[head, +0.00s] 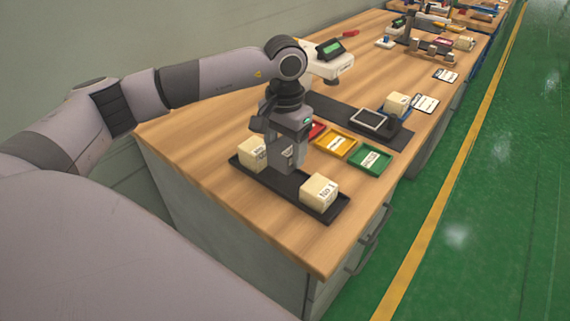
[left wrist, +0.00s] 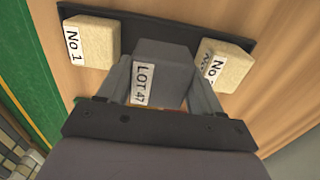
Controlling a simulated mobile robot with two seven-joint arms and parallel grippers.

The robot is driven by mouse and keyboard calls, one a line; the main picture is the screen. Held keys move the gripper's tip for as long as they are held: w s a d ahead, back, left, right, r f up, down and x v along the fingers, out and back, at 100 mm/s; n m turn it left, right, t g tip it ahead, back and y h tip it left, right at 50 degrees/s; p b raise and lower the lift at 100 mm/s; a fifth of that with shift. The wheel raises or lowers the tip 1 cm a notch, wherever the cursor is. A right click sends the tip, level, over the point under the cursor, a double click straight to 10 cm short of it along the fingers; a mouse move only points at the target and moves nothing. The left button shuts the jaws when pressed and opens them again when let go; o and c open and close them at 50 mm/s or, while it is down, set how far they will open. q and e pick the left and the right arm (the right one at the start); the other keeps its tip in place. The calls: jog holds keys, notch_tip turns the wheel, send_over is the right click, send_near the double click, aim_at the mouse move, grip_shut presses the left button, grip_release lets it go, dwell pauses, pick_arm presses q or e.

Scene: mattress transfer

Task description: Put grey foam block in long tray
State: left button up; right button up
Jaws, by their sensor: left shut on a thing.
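The grey foam block (left wrist: 165,62), with a "LOT 47" label, is between the fingers of my left gripper (left wrist: 165,92). In the head view my left gripper (head: 289,165) points down over the middle of the long black tray (head: 290,198), and its fingers largely hide the block. The tray also shows in the left wrist view (left wrist: 150,25). A cream block labelled "No 1" (left wrist: 92,42) sits at one tray end, and another cream block (left wrist: 222,65) sits at the other. The grey block is between them; I cannot tell whether it touches the tray floor.
Red (head: 316,131), yellow (head: 336,144) and green (head: 371,159) small trays lie beside the long tray. Behind are a black scale (head: 370,120), a cream block (head: 397,103) and a white device with a green display (head: 330,60). Bare wood surrounds the long tray's near side.

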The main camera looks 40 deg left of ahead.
aim_at(285, 166)
pick_arm(q)
notch_tip(285, 166, down, 5)
jog(key=shift+f, duration=0.1)
dwell(0.3)
jog(key=o, duration=1)
jog(key=shift+o, duration=0.2)
notch_tip(285, 166, up, 12)
jog(key=shift+r, duration=0.15)
